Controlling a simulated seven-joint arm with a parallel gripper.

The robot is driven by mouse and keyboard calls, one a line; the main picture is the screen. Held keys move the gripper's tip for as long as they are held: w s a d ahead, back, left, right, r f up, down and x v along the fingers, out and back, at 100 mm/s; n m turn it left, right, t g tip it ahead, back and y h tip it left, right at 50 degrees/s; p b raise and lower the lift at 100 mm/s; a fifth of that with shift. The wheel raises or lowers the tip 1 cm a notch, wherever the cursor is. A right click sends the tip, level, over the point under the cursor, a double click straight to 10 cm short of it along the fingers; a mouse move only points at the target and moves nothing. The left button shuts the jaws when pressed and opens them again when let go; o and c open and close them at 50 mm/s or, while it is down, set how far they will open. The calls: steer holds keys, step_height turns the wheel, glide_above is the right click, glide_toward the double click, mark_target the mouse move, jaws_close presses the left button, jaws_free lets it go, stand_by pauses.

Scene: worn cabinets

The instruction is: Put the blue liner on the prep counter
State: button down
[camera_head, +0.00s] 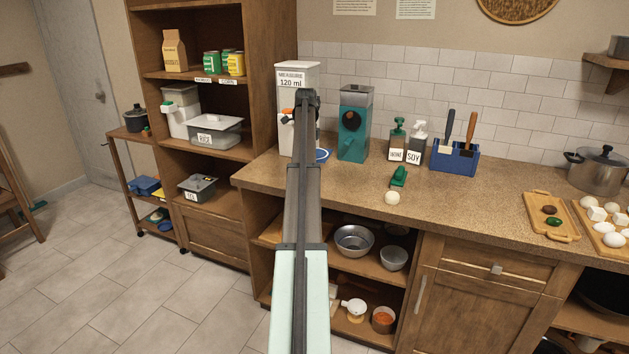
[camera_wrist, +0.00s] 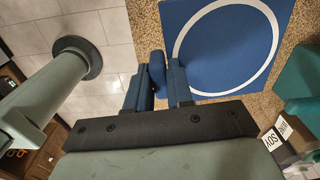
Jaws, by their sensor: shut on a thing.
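The blue liner (camera_wrist: 212,55) is a flat blue sheet with a white ring, at the top of the wrist view. In the head view a small part of the liner (camera_head: 322,156) shows just right of my arm, over the prep counter (camera_head: 345,187); my arm hides the rest. My gripper (camera_wrist: 157,84) is shut on a narrow blue part at the liner's left edge. Speckled counter top shows beyond the liner in the wrist view, with floor tiles to the left. I cannot tell whether the liner touches the counter.
A white measuring dispenser (camera_head: 299,80) and a teal dispenser (camera_head: 355,122) stand behind the liner. Bottles (camera_head: 397,140), a green object (camera_head: 399,176) and a white ball (camera_head: 392,198) are to the right. Counter right of the ball is bare up to the wooden board (camera_head: 537,200).

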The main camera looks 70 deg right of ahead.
steer(key=shift+d+m, duration=0.1)
steer(key=shift+m, duration=0.4)
steer(key=shift+f, duration=0.4)
step_height(320, 180, down, 9)
steer(key=shift+f, duration=0.1)
steer(key=c, duration=1)
jaws_free()
step_height(320, 180, up, 12)
steer(key=shift+r, duration=0.1)
